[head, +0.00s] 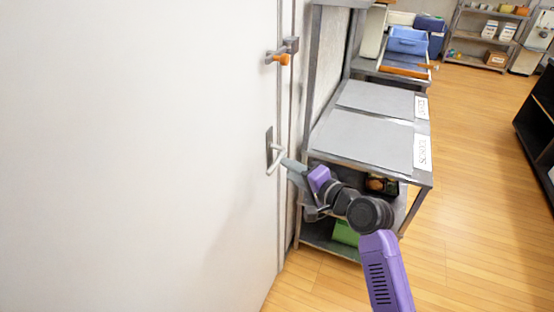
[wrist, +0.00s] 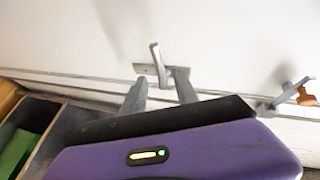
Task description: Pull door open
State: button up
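The white door (head: 140,150) fills the left of the head view and appears to sit against its frame; it is also the pale surface in the wrist view (wrist: 230,40). Its metal lever handle (head: 275,157) is near the door's right edge. In the wrist view the handle (wrist: 156,62) stands out from a small plate, just beyond my fingertips. My gripper (head: 286,164) is at the handle. In the wrist view its two fingers (wrist: 158,84) are apart, with nothing clearly held. I cannot tell whether a finger touches the handle.
An orange-tipped latch (head: 280,58) is above the handle, also in the wrist view (wrist: 303,95). A metal shelf unit (head: 425,182) with grey trays stands close right of the door, beside my arm. A blue bin (head: 408,40) is farther back. Wooden floor (head: 470,200) is open at right.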

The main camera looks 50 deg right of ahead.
aim_at(277, 160)
jog(key=p+x, duration=0.1)
jog(key=x, duration=0.5)
jog(key=shift+w, duration=0.4)
jog(key=shift+c, duration=0.3)
grip_shut()
dwell(0.8)
